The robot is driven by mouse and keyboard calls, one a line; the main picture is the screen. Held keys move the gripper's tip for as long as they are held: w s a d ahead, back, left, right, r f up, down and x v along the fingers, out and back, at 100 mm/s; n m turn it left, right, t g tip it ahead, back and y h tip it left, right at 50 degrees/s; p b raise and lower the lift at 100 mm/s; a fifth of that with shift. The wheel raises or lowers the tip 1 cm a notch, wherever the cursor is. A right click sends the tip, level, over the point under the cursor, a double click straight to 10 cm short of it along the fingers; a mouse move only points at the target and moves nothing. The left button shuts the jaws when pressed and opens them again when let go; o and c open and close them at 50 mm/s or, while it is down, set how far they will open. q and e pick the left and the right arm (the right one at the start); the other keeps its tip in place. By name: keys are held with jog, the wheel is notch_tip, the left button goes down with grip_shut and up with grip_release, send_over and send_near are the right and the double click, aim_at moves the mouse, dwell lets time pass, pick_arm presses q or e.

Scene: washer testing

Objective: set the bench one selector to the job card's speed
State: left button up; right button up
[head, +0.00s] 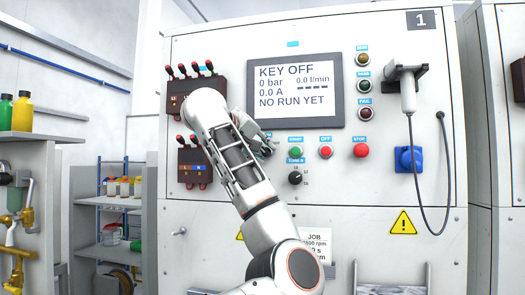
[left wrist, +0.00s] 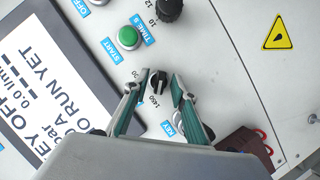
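The job card (head: 318,243) hangs low on the bench panel in the head view. In the head view my left gripper (head: 264,143) hides the knob. My right gripper is out of view.
The screen (head: 295,90) reads KEY OFF and NO RUN YET. A green START button (head: 295,152) and black TIME S knob (head: 295,178) sit close by. Red-handled valve blocks (head: 192,160) are at the left. A handheld unit (head: 408,92) hangs at the right with its cable.

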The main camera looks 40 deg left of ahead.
pick_arm(q)
grip_shut()
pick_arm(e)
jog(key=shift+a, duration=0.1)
